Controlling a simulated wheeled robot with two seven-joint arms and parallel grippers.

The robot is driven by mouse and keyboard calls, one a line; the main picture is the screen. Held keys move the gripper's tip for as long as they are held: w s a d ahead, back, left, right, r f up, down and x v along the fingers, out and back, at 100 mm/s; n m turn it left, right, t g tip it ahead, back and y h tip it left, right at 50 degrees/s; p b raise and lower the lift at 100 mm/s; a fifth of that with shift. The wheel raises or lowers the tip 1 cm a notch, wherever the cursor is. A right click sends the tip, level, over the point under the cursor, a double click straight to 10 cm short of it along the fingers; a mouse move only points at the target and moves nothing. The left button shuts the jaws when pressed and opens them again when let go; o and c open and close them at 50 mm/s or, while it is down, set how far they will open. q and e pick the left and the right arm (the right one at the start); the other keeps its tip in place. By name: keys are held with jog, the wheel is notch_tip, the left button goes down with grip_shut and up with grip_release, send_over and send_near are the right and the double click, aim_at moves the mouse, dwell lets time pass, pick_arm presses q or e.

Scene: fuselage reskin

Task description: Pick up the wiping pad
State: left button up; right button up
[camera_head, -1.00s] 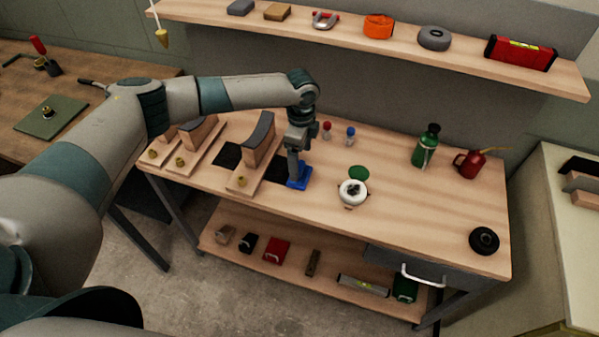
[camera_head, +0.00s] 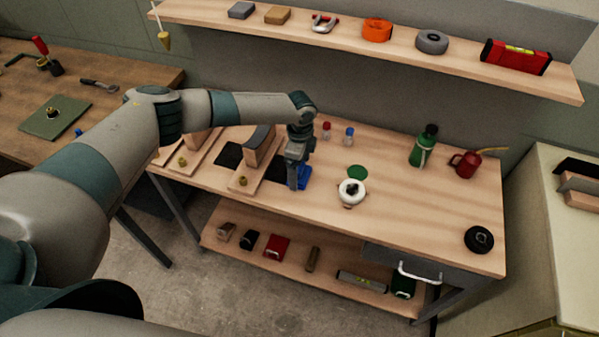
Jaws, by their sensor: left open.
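The wiping pad appears to be the small blue block (camera_head: 305,177) on the wooden workbench (camera_head: 410,209), just right of a dark rectangle. My left gripper (camera_head: 296,185) points down at the pad, with its fingers in front of the pad's left part. The gripper is open. The fingers hide part of the pad, so I cannot tell whether they touch it or straddle it. My right gripper is out of view.
Wooden stands with curved grey-topped blocks (camera_head: 258,146) are close left of the gripper. A white round item (camera_head: 352,191) and a green disc (camera_head: 357,172) lie to the right. A green bottle (camera_head: 423,147) and red oil can (camera_head: 465,164) stand farther right. A shelf (camera_head: 385,52) hangs behind.

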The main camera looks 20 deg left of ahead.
pick_arm(q)
jog(key=shift+c, duration=0.3)
jog(key=c, duration=1.1)
jog(key=shift+r, duration=0.15)
jog(key=shift+r+b, duration=0.45)
jog(key=shift+r, duration=0.15)
notch_tip(320, 180, up, 2)
jog(key=shift+r+b, duration=0.25)
jog(key=shift+b, duration=0.45)
jog(key=d+r+b, duration=0.2)
jog(key=d+r, duration=0.1)
jog(key=d, duration=0.2)
jog(key=s+d+r+b, duration=0.1)
jog(key=d+r+b, duration=0.1)
jog(key=d+r, duration=0.2)
jog(key=d, duration=0.2)
jog(key=shift+d, duration=0.3)
